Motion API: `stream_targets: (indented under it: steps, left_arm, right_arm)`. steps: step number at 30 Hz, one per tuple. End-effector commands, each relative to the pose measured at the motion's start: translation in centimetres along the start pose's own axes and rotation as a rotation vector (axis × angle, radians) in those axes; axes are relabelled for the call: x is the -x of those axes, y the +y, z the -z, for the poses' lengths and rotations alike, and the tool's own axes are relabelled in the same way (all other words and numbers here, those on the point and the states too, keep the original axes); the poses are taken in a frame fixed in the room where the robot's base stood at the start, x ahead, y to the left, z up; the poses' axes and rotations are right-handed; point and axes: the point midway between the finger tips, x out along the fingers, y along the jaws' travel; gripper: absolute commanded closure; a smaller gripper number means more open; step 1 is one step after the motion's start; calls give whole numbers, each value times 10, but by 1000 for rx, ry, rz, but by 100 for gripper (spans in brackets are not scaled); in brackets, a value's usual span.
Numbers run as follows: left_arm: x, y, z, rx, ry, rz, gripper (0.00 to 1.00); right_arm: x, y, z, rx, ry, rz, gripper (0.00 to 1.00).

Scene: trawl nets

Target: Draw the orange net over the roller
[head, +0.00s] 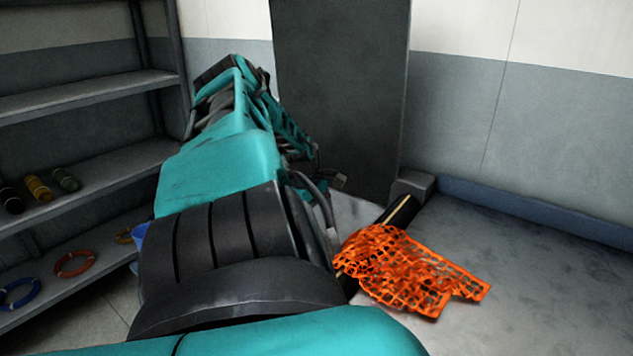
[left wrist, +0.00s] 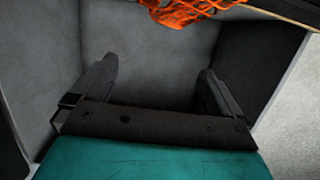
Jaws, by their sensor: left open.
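The orange net (head: 415,276) lies draped across part of the roller (head: 402,211) and spreads onto the grey surface to its right. The roller is dark with a pale lengthwise stripe; my left arm hides its near part. In the left wrist view the net (left wrist: 190,10) hangs at the top edge, beyond the fingertips, and a striped bar that looks like the roller (left wrist: 290,10) shows at the top right. My left gripper (left wrist: 155,80) is open, with nothing between its fingers. In the head view my arm covers much of the middle, and the gripper is hard to make out. My right gripper is in neither view.
A grey shelf (head: 95,180) at the left holds several rolls and rings. A blue container (head: 139,236) stands partly hidden behind my arm. A tall dark panel (head: 340,90) rises behind the roller. The grey surface (head: 540,270) right of the net is clear.

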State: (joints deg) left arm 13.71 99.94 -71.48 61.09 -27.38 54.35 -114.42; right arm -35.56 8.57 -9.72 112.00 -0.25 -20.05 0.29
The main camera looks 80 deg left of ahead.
Motion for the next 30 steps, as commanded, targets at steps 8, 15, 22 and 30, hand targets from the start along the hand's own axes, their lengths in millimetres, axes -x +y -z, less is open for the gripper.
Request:
stream_targets:
  steps: [8, 15, 22, 30]
  left_arm:
    - [26, 0, -2, -1, 73, 1, 0]
    - [27, 0, -1, -1, 92, -2, 0]
    - [29, 0, -1, -1, 92, -2, 0]
    - [69, 1, -4, 0, 94, -6, 0]
  right_arm:
    - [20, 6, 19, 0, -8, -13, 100]
    - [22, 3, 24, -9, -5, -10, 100]
    - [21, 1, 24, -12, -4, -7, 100]
    - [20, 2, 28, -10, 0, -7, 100]
